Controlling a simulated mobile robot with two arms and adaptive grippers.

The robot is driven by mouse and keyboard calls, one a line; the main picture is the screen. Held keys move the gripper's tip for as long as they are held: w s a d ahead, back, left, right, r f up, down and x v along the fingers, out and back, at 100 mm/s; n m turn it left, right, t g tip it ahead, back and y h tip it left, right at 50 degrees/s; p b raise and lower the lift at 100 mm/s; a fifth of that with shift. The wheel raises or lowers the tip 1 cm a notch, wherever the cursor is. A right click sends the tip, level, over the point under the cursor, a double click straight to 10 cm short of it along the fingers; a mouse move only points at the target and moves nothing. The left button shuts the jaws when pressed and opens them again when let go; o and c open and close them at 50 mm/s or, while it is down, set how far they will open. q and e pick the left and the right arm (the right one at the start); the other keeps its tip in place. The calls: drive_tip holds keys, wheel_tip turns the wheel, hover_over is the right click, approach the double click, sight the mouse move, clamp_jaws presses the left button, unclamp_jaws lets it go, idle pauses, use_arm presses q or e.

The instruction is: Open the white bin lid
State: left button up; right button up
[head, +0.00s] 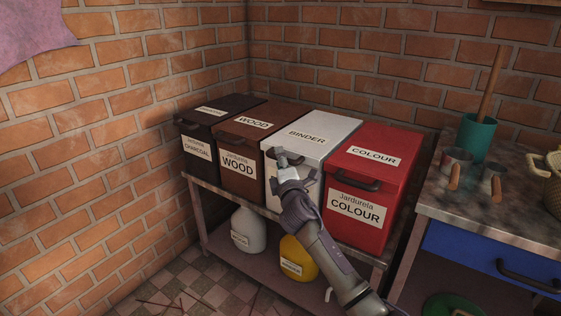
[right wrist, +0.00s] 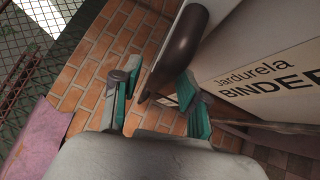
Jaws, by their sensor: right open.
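The white bin (head: 318,132), labelled BINDER, stands between the brown and red bins on a low shelf table, and its lid (head: 325,127) is shut. Its dark handle (right wrist: 178,52) shows in the right wrist view, with the bin's lettered front (right wrist: 265,70) to the right. My right gripper (head: 287,160) is at the upper front of the white bin and hides part of it. In the right wrist view its green-padded fingers (right wrist: 158,96) are apart, with the handle lying between or just beyond them; contact is unclear. My left gripper is not in view.
The red COLOUR bin (head: 376,165) stands close on the right, the brown WOOD bin (head: 245,140) and dark CHARCOAL bin (head: 205,130) on the left. Jugs (head: 248,230) stand on the lower shelf. A worktop (head: 450,190) with cups is at right. Brick walls are behind and left.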

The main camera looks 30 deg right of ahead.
drive_tip(key=shift+w+d+r, duration=0.1)
drive_tip(key=shift+w, duration=0.2)
clamp_jaws()
